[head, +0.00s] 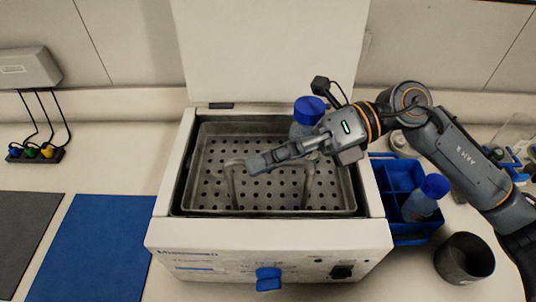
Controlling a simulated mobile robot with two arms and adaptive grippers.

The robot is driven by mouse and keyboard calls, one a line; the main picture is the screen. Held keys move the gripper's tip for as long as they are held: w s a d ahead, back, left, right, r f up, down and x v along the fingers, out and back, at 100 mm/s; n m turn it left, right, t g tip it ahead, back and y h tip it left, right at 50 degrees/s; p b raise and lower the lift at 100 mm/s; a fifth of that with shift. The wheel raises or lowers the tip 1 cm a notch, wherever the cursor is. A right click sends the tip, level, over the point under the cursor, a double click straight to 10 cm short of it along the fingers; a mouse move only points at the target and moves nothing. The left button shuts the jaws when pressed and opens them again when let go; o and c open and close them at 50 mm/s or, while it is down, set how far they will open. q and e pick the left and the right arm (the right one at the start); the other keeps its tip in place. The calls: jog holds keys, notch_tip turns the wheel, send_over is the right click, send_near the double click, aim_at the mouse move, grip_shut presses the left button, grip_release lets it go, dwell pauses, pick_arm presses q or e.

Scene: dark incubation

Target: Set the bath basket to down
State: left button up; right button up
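The bath (270,238) is a white box with its lid (268,50) standing open at the back. The perforated metal basket (213,183) sits inside the bath walls, its rim a little below the bath's top edge; its exact height is hard to judge. A grey handle (309,184) stands up from the basket. My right gripper (268,158) reaches in from the right and lies over the handle's top bar. Its fingers overlap in this view and hide part of the bar, so I cannot tell whether they grip it. My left gripper is not in view.
A blue-capped bottle (304,117) stands at the basket's back right, partly behind my gripper. A blue rack (396,178) with another blue-capped bottle (426,199) and a dark cup (464,258) stand to the right. A blue mat (99,248) lies at left.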

jog(key=shift+c, duration=0.4)
grip_shut()
jog(key=shift+f, duration=0.1)
